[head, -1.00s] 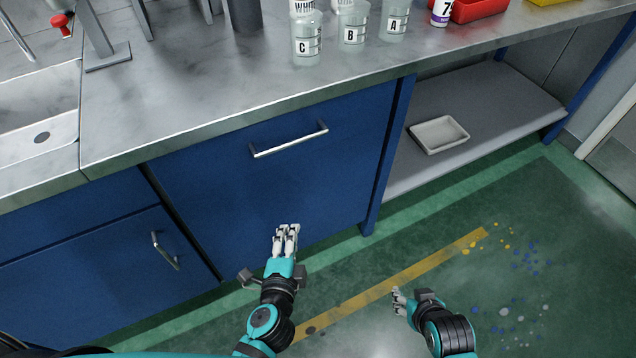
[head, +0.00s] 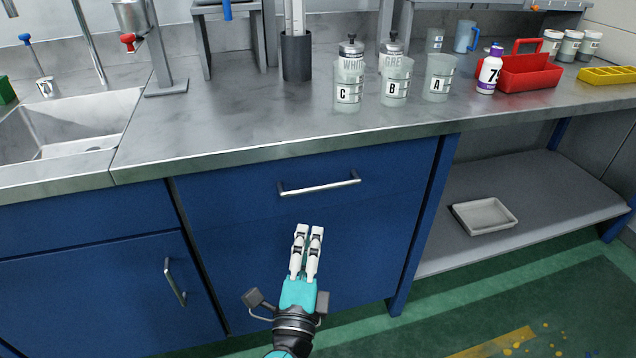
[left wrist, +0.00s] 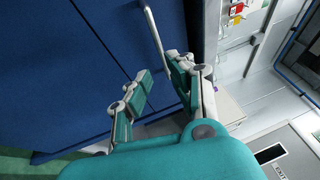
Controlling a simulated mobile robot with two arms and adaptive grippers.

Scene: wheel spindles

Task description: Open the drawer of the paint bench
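The paint bench (head: 225,140) has a metal top and blue fronts. Its drawer (head: 235,200) is a blue front under the top, closed flush, with a horizontal silver bar handle (head: 320,186). My left gripper (head: 309,228) is just below the handle in the head view, fingers pointing up at it, not around it. In the left wrist view a silver bar, apparently the handle (left wrist: 153,30), shows beyond the fingertips of my left gripper (left wrist: 155,65). A gap between the fingers shows it open and empty. My right gripper is out of view.
A cupboard door with an upright handle (head: 174,281) is at lower left, below a sink (head: 75,130). Lettered beakers (head: 396,85) and a red caddy (head: 530,75) stand on the top. A white tray (head: 485,216) lies on the right shelf.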

